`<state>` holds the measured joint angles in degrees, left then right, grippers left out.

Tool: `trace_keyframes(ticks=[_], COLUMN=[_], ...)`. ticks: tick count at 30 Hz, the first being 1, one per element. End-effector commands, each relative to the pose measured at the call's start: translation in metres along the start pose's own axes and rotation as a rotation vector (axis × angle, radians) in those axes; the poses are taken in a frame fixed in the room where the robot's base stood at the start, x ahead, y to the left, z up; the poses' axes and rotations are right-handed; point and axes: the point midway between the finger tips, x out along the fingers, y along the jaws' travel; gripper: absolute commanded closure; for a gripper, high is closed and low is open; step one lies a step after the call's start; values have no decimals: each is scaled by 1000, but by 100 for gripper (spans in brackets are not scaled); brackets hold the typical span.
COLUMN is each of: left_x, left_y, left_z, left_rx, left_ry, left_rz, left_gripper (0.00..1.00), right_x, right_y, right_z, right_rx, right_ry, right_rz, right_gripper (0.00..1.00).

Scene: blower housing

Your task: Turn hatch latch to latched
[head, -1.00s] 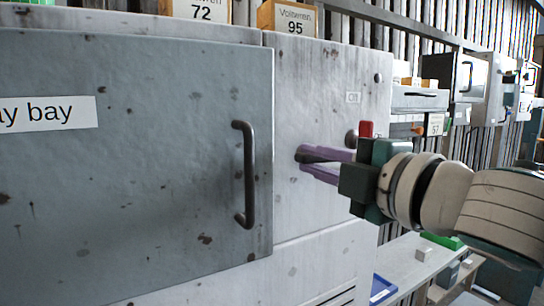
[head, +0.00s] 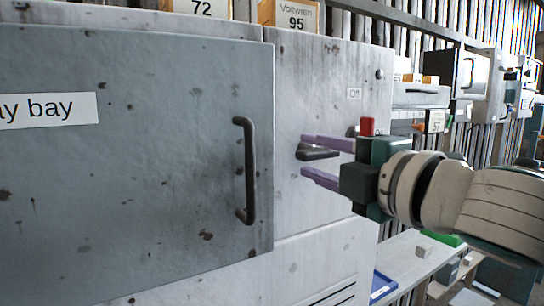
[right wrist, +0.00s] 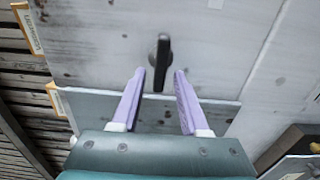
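The hatch latch (head: 318,154) is a short dark lever on the pale grey panel, just right of the hatch door (head: 180,150). It lies about level in the head view. My right gripper (head: 304,155) has its two purple fingers spread, one above and one below the latch. In the right wrist view the dark latch (right wrist: 162,60) shows between and just beyond the open fingertips (right wrist: 160,72), with a gap on both sides. Whether a finger touches it, I cannot tell. The hatch door looks shut, with a dark bar handle (head: 246,170). My left gripper is not in view.
The door's bar handle stands out left of my fingers. Yellow boxes (head: 291,15) sit on top of the housing. A bench (head: 420,262) with a blue tray (head: 382,287) is at lower right.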

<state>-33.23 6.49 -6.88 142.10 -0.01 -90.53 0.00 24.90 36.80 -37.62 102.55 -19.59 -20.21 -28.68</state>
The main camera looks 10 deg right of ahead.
Motion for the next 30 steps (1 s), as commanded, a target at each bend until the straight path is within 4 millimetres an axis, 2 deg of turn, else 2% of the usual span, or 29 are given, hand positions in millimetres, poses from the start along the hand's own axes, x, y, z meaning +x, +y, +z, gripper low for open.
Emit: trace_keyframes(ticks=[11, 14, 24, 30], left_x=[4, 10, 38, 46], left_y=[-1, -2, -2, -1], left_z=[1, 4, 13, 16], left_rx=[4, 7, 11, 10], left_ry=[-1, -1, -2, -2], left_rz=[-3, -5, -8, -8], left_gripper=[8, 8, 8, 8], right_x=[-6, -18, -76, -96], right_y=[-1, -3, -5, -3], right_z=[0, 0, -1, 0], right_rx=[1, 0, -2, -1], right_ry=[1, 0, 3, 0], right_rz=[1, 0, -2, -1], right_gripper=[52, 52, 52, 52])
